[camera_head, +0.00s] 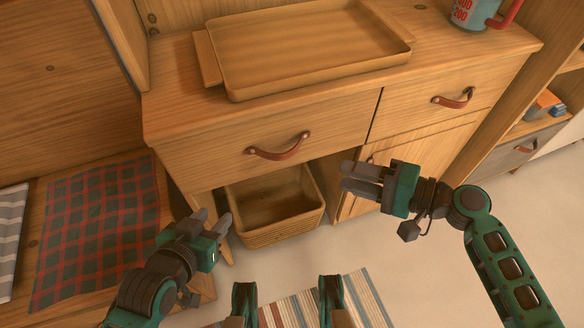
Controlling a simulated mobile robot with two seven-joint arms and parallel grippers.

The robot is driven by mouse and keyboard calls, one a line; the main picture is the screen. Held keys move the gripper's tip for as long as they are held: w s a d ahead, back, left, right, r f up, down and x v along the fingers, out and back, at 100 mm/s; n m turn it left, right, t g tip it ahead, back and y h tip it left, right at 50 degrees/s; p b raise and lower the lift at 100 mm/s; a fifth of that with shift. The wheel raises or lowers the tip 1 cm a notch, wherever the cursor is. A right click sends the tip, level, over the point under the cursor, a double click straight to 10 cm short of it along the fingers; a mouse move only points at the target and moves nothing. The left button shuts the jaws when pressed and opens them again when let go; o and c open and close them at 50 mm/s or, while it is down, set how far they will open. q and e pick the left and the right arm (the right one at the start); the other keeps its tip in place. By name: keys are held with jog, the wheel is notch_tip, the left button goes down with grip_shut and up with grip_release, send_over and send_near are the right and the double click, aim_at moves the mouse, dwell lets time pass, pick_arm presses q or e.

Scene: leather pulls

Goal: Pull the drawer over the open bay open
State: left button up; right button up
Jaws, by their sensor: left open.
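The wooden drawer (215,154) over the open bay is in the left part of the cabinet, its front flush and shut. Its brown leather pull (279,149) is a curved strap fixed at both ends. The open bay below holds a wooden bin (276,207). My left gripper (213,219) is open and empty, below and left of the pull, in front of the bay's left side. My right gripper (345,177) is to the right of and below the pull, in front of the cabinet door, apart from the pull. Its fingers point left, and their gap is unclear.
A wooden tray (310,50) lies on the cabinet top, with a mug (474,13) at right. A second drawer (415,105) with a leather pull is above a door (431,155). A checked cloth (100,220) lies on a low surface at left. A striped rug (300,308) is on the floor.

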aim_at(288, 155)
jog(key=shift+y, duration=0.5)
jog(key=x, duration=0.4)
jog(key=b+x, duration=0.1)
jog(key=x, duration=0.8)
jog(key=shift+w+r+b, duration=0.1)
jog(key=shift+r+b, duration=0.2)
jog(key=shift+r, duration=0.1)
jog(key=shift+c, duration=0.3)
grip_shut()
